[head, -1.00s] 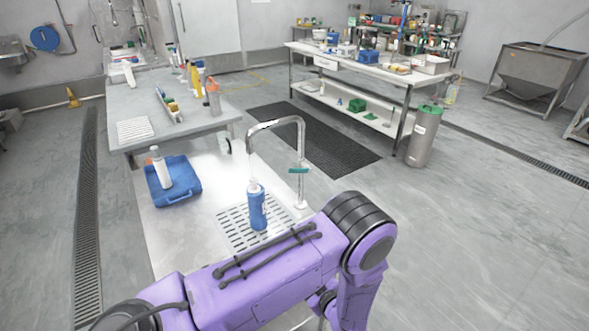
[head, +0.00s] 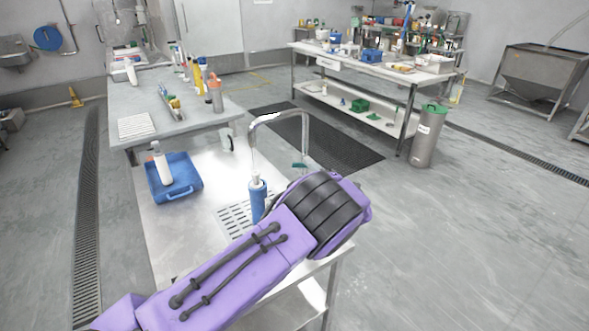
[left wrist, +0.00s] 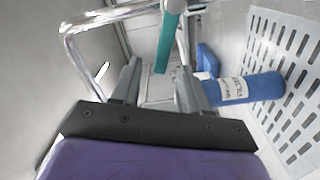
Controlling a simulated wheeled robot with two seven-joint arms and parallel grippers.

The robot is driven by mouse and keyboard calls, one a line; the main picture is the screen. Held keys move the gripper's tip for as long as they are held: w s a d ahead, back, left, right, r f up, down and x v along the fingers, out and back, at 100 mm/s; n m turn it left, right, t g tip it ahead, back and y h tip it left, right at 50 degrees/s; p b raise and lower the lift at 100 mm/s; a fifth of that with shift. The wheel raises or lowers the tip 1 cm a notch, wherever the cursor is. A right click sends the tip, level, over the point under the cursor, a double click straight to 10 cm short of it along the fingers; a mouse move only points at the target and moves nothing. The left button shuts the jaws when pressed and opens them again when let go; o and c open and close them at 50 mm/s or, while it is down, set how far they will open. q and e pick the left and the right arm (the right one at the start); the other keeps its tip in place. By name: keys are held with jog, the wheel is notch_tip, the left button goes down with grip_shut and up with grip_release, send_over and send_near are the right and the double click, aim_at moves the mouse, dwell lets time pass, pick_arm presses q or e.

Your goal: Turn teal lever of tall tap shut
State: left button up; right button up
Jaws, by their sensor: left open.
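The tall chrome tap (head: 306,135) arches over the steel bench. Its teal lever (head: 299,166) shows just above my left arm, which hides the tap's base. In the left wrist view the teal lever (left wrist: 167,42) is a flat bar, and its near end appears between and just ahead of the fingertips of my left gripper (left wrist: 158,72). The gripper is open, and no contact shows. In the head view the gripper is hidden behind my purple arm. A blue bottle (head: 257,195) stands upright under the spout; it also shows in the left wrist view (left wrist: 250,88). My right gripper is not in view.
The bottle stands on a slotted drain plate (head: 234,222), close to my left arm. A blue tray (head: 186,188) holding a white bottle (head: 160,165) is farther left on the bench. A grey worktable (head: 150,100) stands behind.

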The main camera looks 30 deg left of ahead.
aim_at(299, 166)
pick_arm(q)
jog(key=x, duration=0.1)
jog(key=b+x, duration=0.1)
jog(key=x, duration=0.3)
jog(key=shift+a+f, duration=0.15)
jog(key=shift+f, duration=0.15)
jog(key=shift+w+a+r, duration=0.15)
jog(key=shift+a, duration=0.15)
grip_shut()
